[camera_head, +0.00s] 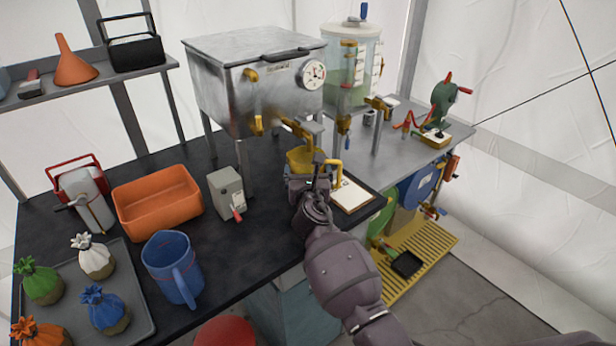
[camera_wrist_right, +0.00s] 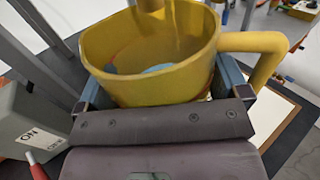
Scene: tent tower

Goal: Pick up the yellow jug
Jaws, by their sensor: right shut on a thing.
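The yellow jug (camera_head: 300,157) is upright on or just above the dark table, under the tap of the metal tank; I cannot tell whether it touches the table. Its handle sticks out to the right. My right gripper (camera_head: 309,182) is shut on the jug, with fingers on both sides of its body. In the right wrist view the jug (camera_wrist_right: 150,88) sits between the fingers, with its open top showing and a blue and orange patch inside. Its lower part is hidden by my gripper (camera_wrist_right: 160,95). My left gripper is not in view.
The metal tank (camera_head: 225,80) stands on legs behind the jug, its tap (camera_head: 300,130) close above. A grey switch box (camera_head: 225,192) is left of it, a clipboard (camera_head: 352,194) right. A blue jug (camera_head: 168,262) and an orange bin (camera_head: 158,205) stand farther left.

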